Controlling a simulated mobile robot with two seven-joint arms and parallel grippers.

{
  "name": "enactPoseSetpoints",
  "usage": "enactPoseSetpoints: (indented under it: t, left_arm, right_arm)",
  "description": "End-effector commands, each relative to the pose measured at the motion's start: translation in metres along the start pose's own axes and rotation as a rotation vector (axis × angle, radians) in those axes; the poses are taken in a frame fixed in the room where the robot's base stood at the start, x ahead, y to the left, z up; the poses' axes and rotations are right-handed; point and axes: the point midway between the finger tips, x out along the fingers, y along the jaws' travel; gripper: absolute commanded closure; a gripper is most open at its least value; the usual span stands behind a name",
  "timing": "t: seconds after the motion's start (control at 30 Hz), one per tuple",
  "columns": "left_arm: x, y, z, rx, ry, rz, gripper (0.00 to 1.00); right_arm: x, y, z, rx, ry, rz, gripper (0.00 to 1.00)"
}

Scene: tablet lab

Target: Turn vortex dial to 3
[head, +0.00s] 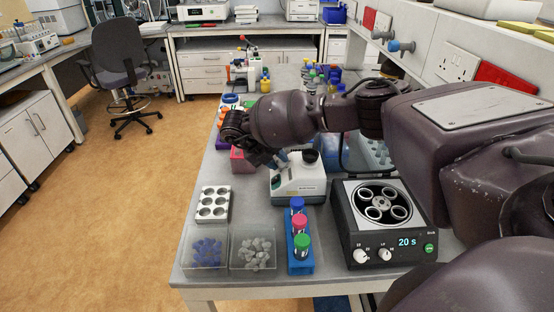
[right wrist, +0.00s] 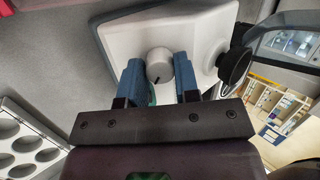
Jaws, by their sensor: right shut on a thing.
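The vortex mixer (head: 298,189) is a white and dark box with a black cup on top. It stands on the bench in the middle of the head view. In the right wrist view its white housing (right wrist: 207,32) fills the upper middle, with the black cup (right wrist: 235,66) at the right. Its dial (right wrist: 159,64) is a round pale grey knob between the two blue fingers of my right gripper (right wrist: 160,75). The gripper is shut on the dial. A small dark mark shows on the knob; no numbers are readable. My right gripper (head: 272,160) also shows in the head view. My left gripper is out of view.
A centrifuge (head: 345,235) reading 20 s stands right of the mixer. In front are a blue rack (head: 301,269) with capped tubes, two clear bins and a white holed rack (head: 214,190). Bottles and racks fill the bench behind my arm.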

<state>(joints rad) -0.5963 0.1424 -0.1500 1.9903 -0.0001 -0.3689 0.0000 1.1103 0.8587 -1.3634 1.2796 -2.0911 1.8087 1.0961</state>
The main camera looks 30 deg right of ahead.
Motion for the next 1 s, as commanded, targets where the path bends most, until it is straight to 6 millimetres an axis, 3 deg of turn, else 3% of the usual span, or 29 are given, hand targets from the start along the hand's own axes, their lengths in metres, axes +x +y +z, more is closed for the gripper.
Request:
enactPoseSetpoints:
  t: [0.47, 0.5, 0.67, 1.0]
  left_arm:
    - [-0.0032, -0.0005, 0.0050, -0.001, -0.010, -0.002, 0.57]
    - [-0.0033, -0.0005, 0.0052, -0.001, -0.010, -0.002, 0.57]
    - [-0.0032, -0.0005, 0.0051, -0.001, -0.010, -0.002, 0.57]
    - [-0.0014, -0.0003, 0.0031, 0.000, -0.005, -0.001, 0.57]
  right_arm:
    - [-0.0010, -0.0006, 0.0008, 0.018, -0.001, -0.002, 0.94]
    - [-0.0010, -0.0005, 0.0008, 0.018, -0.001, -0.002, 0.69]
    - [-0.0007, -0.0004, 0.0006, 0.017, 0.000, -0.002, 0.45]
    - [-0.0035, 0.0002, 0.0004, 0.015, 0.000, -0.002, 0.45]
